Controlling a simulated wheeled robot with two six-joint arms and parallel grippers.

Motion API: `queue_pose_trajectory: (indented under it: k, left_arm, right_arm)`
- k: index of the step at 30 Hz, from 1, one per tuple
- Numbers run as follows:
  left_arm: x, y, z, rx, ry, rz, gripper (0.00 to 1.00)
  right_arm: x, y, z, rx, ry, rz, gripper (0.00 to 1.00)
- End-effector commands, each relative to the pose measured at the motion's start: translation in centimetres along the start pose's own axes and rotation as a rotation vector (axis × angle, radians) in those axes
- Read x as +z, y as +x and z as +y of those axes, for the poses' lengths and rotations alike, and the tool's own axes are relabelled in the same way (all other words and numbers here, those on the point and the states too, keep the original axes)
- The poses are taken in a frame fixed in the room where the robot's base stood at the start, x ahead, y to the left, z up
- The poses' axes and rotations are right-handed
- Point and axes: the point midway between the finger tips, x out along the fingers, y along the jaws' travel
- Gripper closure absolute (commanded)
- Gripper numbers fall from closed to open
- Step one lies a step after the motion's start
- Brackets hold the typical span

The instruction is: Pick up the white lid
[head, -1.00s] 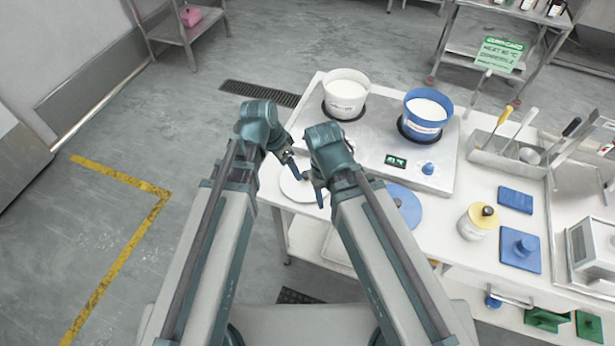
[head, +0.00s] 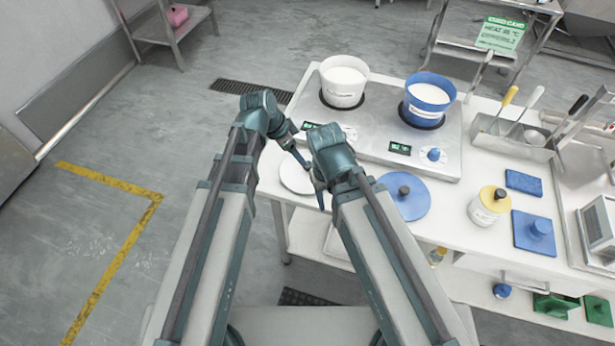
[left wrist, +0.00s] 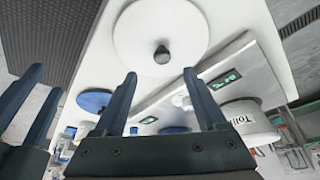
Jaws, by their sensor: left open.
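The white lid (head: 296,174) is a flat disc lying on the near left of the white table, partly hidden by my grippers in the head view. In the left wrist view the white lid (left wrist: 150,28) shows its black knob (left wrist: 162,53). My left gripper (head: 306,167) is open and empty above the lid. In the left wrist view its fingers (left wrist: 160,74) point toward the knob, which appears between and just beyond the tips. My right gripper (head: 320,198) is beside the lid's right edge. Its two fingers (left wrist: 48,78) show apart at the left of the wrist view.
A white pot (head: 344,93) and a blue pot (head: 425,113) stand on the steel heating unit (head: 365,145) behind the lid. A blue lid (head: 412,207) lies to the right. A yellow-lidded jar (head: 484,212) and utensil tray (head: 505,145) stand farther right.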

Motion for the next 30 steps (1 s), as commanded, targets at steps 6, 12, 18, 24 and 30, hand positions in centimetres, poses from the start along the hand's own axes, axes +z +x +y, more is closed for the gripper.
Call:
queue_pose_trajectory:
  k: [6, 12, 18, 24, 30]
  left_arm:
    - [0.1, 2.8, -0.1, -0.001, -0.001, 0.0, 0.26]
    - [0.0, 2.8, -0.1, -0.001, -0.001, 0.0, 0.26]
    - [0.0, 4.5, -0.3, -0.001, 0.0, 0.0, 0.26]
    - [-0.1, 7.2, -0.4, -0.001, 0.0, 0.0, 0.26]
    - [-0.2, 8.0, -0.4, -0.001, -0.001, 0.001, 0.26]
  right_arm:
    - [-0.2, 2.6, -0.2, 0.0, 0.0, 0.0, 0.5]
    - [-0.1, 2.6, -0.2, 0.0, 0.0, 0.0, 0.5]
    - [-0.2, 4.1, -0.4, 0.0, 0.0, 0.0, 0.5]
    - [-0.4, 6.6, -0.6, 0.0, 0.0, 0.0, 0.5]
    - [-0.4, 7.3, -0.7, 0.0, 0.0, 0.0, 0.5]
